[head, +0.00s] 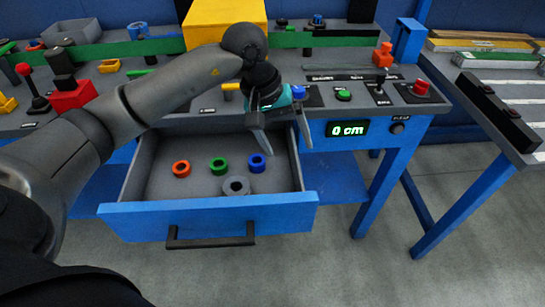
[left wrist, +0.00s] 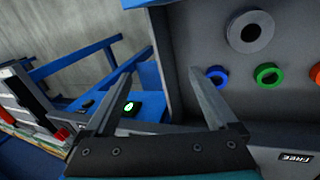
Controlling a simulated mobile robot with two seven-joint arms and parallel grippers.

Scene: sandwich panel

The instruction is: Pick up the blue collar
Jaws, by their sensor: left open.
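The blue collar (head: 257,158) lies on the floor of the open drawer (head: 215,218), toward its right side. It also shows in the left wrist view (left wrist: 217,70), just right of the right-hand finger. My left gripper (head: 285,147) is open and empty, above the drawer's right side. Its fingers point down in the head view, apart from the collar. They show spread in the left wrist view (left wrist: 172,60). My right gripper is not in view.
A green collar (head: 218,160), an orange collar (head: 181,163) and a larger grey ring (head: 236,192) share the drawer. The desk panel (head: 350,104) with buttons stands behind, with a display (head: 348,130) reading 0 cm. The drawer's right wall is near the gripper.

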